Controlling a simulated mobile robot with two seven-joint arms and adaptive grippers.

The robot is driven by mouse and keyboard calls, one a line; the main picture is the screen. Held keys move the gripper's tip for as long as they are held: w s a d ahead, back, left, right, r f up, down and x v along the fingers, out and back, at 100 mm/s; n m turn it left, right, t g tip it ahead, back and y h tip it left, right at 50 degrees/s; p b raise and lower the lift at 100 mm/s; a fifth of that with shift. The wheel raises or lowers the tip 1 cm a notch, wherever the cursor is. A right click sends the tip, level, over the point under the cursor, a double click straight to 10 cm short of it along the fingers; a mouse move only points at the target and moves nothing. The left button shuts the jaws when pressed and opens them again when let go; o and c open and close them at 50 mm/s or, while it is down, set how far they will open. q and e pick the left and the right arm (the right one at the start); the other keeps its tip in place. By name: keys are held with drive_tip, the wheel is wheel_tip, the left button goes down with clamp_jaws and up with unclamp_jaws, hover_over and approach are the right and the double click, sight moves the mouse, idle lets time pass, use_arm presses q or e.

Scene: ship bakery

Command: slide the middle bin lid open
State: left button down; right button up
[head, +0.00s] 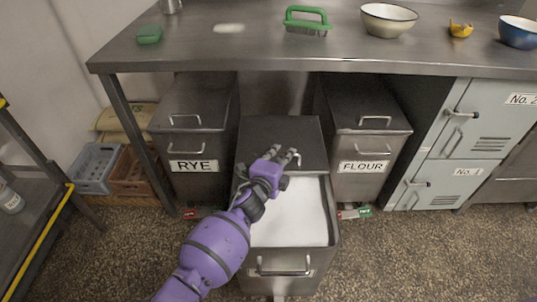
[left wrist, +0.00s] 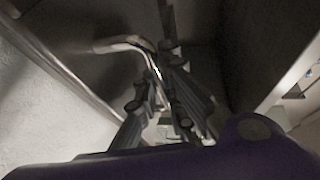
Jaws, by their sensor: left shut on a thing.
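The middle bin (head: 322,262) stands pulled out from under the steel counter, between the RYE and FLOUR bins. Its dark metal lid (head: 292,130) is slid back over the rear part. The front part of the bin is open and shows a smooth white filling (head: 290,222). My left gripper (head: 284,155) is over the lid's front area, shut on the lid handle. In the left wrist view the bent metal handle (left wrist: 125,43) runs in between the fingers (left wrist: 165,95). In the head view the fingers hide the handle. My right gripper is not in view.
The RYE bin (head: 190,140) and FLOUR bin (head: 365,140) flank the middle bin under the counter (head: 240,55). Grey lockers (head: 470,150) stand at right. Crates (head: 97,167) and a yellow-edged shelf (head: 35,240) are at left. The floor in front is clear.

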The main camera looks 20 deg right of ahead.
use_arm(q)
drive_tip(key=shift+w+f, duration=0.1)
drive_tip(key=shift+w, duration=0.05)
drive_tip(key=c, duration=1.9)
unclamp_jaws()
drive_tip(key=shift+o, duration=0.2)
drive_tip(key=v, duration=1.2)
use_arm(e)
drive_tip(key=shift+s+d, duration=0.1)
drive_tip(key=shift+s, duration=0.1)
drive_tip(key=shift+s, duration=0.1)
